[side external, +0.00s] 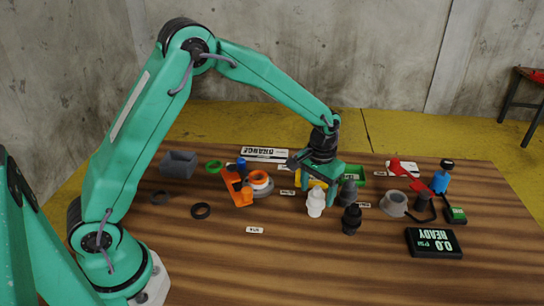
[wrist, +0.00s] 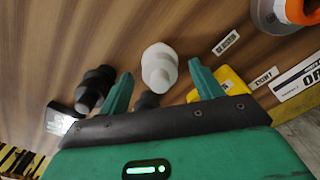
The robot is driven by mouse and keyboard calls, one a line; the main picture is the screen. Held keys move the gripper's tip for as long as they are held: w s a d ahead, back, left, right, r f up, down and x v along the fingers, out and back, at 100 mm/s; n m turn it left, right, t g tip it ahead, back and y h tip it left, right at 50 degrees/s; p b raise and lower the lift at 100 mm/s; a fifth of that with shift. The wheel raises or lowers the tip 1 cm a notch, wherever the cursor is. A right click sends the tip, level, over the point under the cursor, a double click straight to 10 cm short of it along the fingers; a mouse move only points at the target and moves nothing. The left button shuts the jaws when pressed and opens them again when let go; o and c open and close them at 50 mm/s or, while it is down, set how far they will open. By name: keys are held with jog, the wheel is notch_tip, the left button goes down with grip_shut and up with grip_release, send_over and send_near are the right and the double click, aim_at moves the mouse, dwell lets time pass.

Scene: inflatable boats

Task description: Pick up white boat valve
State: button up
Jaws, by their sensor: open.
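The white boat valve (side external: 316,203) stands upright on the wooden table in the side view. In the wrist view the white valve (wrist: 160,68) lies between and slightly beyond the two green fingertips. My gripper (side external: 319,190) is open and low, just behind the valve in the side view. In the wrist view my gripper (wrist: 160,78) has its fingers spread on either side, and I see no contact with the valve. Whether the fingers reach the valve's height cannot be told.
A black valve (side external: 351,219) and a dark grey valve (side external: 348,191) stand close on the right. A yellow part (wrist: 232,82) lies by one finger. An orange tool (side external: 237,187) is to the left, a grey cone (side external: 394,204) and display box (side external: 433,242) to the right. The front table is clear.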

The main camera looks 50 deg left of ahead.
jog(key=shift+c, duration=0.3)
jog(key=c, duration=1.3)
jog(key=shift+r, duration=0.15)
jog(key=shift+r, duration=0.5)
jog(key=r, duration=0.3)
jog(key=shift+s+d+r, duration=0.1)
jog(key=shift+d+r, duration=0.05)
jog(key=shift+d, duration=0.05)
jog(key=s+d+r, duration=0.2)
jog(key=d, duration=0.1)
jog(key=s+d+r, duration=0.2)
jog(key=s, duration=0.1)
jog(key=s+d+r, duration=0.2)
jog(key=d, duration=0.1)
jog(key=shift+s+d+r, duration=0.15)
jog(key=shift+d+r, duration=0.1)
jog(key=shift+d, duration=0.05)
